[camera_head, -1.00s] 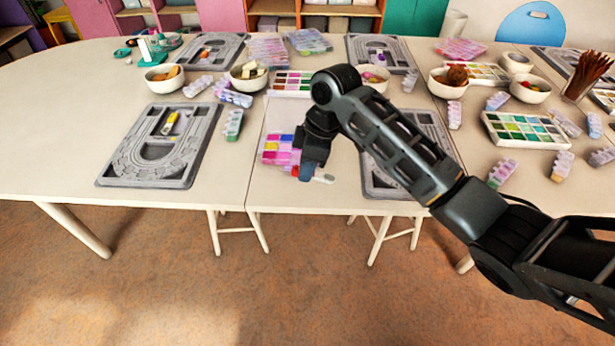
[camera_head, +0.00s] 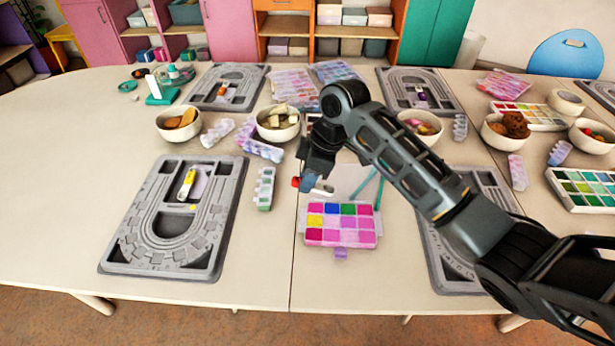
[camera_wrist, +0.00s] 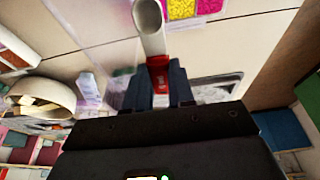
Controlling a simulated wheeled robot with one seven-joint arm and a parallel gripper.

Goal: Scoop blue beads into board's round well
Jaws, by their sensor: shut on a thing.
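My gripper (camera_head: 312,180) is shut on a scoop with a red handle part and a pale trough (camera_wrist: 150,22). No beads show in the visible part of the trough. The scoop is held in the air near the back left of the bead box (camera_head: 340,247). The blue beads (camera_head: 331,208) fill a compartment in the box's back row, between magenta and green ones. A grey bead board (camera_head: 127,232) lies left of the box, with a yellow and white item inside its track. A second grey board (camera_head: 440,262) lies at right, partly behind my arm. I cannot tell which well is meant.
A small clear case (camera_head: 264,188) stands between the left board and the box. Bowls (camera_head: 178,123) and (camera_head: 277,122) with other contents stand farther back. Teal sticks lie behind the box.

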